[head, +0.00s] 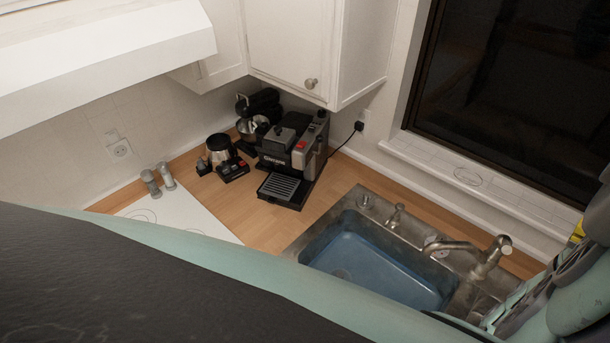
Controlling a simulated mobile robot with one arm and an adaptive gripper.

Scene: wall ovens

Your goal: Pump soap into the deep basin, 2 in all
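The deep basin (372,264) is a blue-tinted sink bowl in a metal surround, at the lower right of the head view. A short metal pump (397,214), which looks like the soap dispenser, stands on the sink's back rim. Grey jointed parts that look like my gripper (545,287) show at the right edge, to the right of the basin and apart from the pump. Its fingertips are not clear, so I cannot tell whether it is open or shut. My arm hides the basin's front edge. No soap is visible in the basin.
A metal faucet (480,254) rises at the basin's right. A small metal fitting (364,201) sits at the rim's back left corner. A coffee machine (290,160) stands left of the sink. Wooden counter (247,212) lies clear between it and a white cooktop (185,217).

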